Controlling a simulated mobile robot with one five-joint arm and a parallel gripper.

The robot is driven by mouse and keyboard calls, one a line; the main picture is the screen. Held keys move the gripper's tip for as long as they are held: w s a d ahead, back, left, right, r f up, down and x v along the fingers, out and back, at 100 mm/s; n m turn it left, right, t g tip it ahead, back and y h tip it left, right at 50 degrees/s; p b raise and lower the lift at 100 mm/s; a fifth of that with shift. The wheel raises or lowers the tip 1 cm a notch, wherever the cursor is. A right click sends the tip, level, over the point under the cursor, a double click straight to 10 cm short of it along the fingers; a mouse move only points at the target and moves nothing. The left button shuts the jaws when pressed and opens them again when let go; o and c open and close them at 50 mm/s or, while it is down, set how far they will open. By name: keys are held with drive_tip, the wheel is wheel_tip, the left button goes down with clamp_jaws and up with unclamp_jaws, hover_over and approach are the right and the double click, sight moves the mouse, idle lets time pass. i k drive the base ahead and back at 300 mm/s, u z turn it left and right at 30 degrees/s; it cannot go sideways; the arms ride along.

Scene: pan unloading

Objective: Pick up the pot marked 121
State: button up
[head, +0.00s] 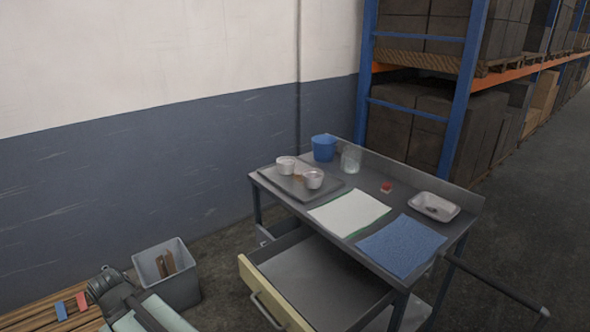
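A grey tray (323,193) lies on the back left of a grey metal table (375,187). Two small white pots stand on it: one at the back left (285,165) and one at the front right (313,179). A small brownish item (298,177) shows between them, too small to identify. No number is readable on either pot, so I cannot tell which is marked 121. Dark and pale parts that look like my own arm show at the bottom left, well apart from the table. I cannot make out my gripper's fingers.
A blue tub (324,148), clear glass jar (351,159), red item (387,187), white dish (434,207), pale sheet (349,212) and blue cloth (402,246) are on the table. Its drawer (315,275) stands open. A grey bin (180,287) is left of it.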

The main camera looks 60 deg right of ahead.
sight(286, 166)
drive_tip(key=z, duration=0.15)
drive_tip(key=i, duration=0.85)
drive_tip(key=u, duration=0.05)
